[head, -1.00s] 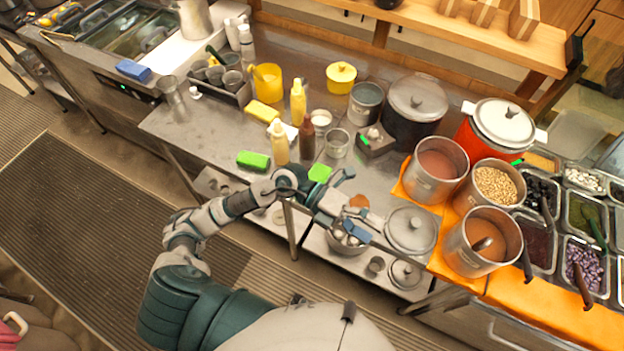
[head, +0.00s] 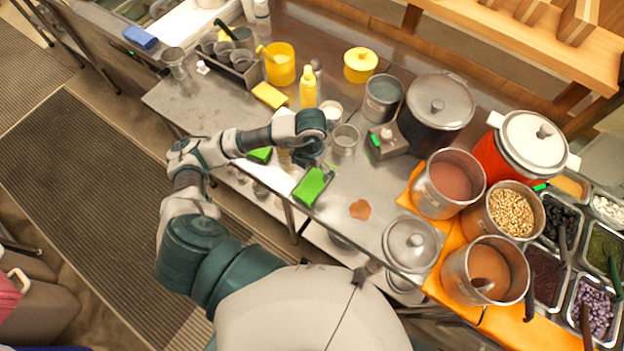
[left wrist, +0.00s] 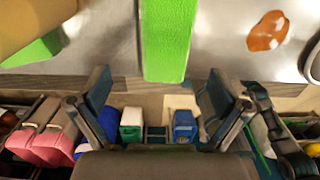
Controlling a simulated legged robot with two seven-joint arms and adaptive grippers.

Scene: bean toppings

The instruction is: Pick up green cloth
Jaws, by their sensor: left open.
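A bright green cloth (head: 312,187) lies at the front edge of the steel counter, and its near end reaches the edge. It also shows as a green strip in the left wrist view (left wrist: 167,40). My left gripper (head: 318,168) is above the cloth, partly hidden by its own wrist. In the left wrist view the left gripper (left wrist: 158,95) has its two fingers wide apart, with the cloth's near end ahead of the gap and nothing held. A second green piece (head: 260,155) lies to the left, partly behind my arm. My right gripper is not in view.
A yellow bottle (head: 308,88), a metal cup (head: 345,139) and a grey box (head: 386,141) stand behind the cloth. A brown patch (head: 360,209) lies to its right, then a lidded pot (head: 411,244). The counter between cloth and patch is clear.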

